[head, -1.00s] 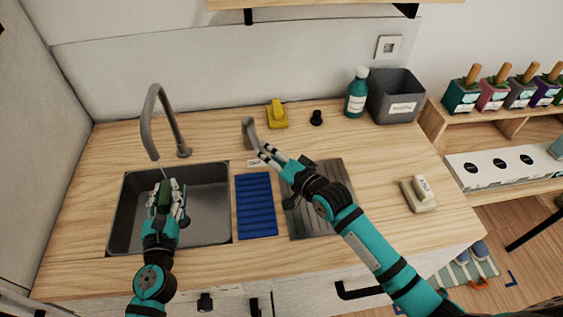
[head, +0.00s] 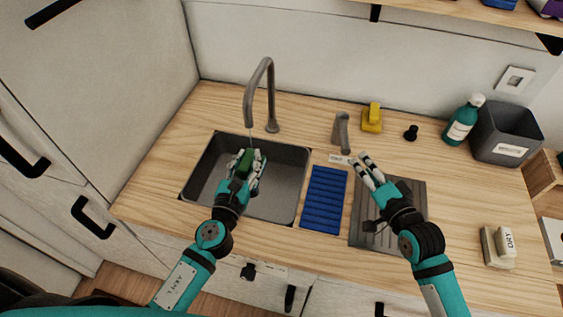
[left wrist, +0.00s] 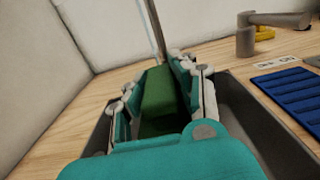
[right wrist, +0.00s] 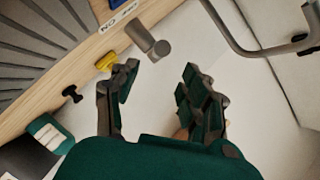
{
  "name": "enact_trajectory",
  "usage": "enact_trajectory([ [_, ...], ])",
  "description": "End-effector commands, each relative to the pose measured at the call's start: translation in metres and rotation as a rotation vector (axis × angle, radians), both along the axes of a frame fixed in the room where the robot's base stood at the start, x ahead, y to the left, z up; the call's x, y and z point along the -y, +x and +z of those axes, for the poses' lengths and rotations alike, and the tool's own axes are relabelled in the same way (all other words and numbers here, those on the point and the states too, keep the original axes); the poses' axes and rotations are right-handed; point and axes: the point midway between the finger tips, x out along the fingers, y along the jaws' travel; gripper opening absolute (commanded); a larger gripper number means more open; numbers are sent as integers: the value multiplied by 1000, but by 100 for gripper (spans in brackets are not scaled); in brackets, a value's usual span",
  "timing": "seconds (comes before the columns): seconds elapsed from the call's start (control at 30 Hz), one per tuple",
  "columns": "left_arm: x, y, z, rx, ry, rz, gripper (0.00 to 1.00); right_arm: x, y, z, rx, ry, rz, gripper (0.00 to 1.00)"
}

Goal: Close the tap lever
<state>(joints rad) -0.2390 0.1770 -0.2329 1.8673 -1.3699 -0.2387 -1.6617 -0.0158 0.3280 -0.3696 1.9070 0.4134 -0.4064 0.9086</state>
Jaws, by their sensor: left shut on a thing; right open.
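The grey tap lever (head: 341,132) stands on the counter right of the curved grey tap (head: 266,92). It also shows in the left wrist view (left wrist: 272,20) and the right wrist view (right wrist: 148,36). A thin pale stream shows under the tap's spout. My right gripper (head: 367,164) is open and empty, in front of the lever and a little right, apart from it. My left gripper (head: 250,162) is shut on a green block (left wrist: 158,92), held at the sink (head: 285,190) under the spout. The block's lower part is hidden by the fingers.
A blue ribbed mat (head: 324,200) and a grey ridged drainboard (head: 380,232) lie right of the sink. Behind are a yellow object (head: 372,119), a black knob (head: 411,132), a teal bottle (head: 462,122) and a grey bin (head: 508,128). A pale block marked DRY (head: 498,247) sits at right.

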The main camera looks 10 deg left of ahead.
Motion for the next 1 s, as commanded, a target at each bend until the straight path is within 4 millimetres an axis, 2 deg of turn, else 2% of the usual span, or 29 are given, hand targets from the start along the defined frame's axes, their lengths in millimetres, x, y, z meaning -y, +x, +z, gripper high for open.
enact_trajectory([
  [0.3, 0, 0, 0, 1, 0, 0, 0, 0, 0, 0, 0, 0, 0, 46],
  [0.63, 0, 0, 0, 1, 0, 0, 0, 4, 0, -2, -3, 25, -5, 3],
  [0.67, 0, 0, 0, 1, 0, 0, 0, 7, 0, -3, -5, 45, -9, 0],
  [1.0, 0, 0, 0, 1, 0, 0, 0, 66, 7, -10, -10, 373, -127, 0],
])
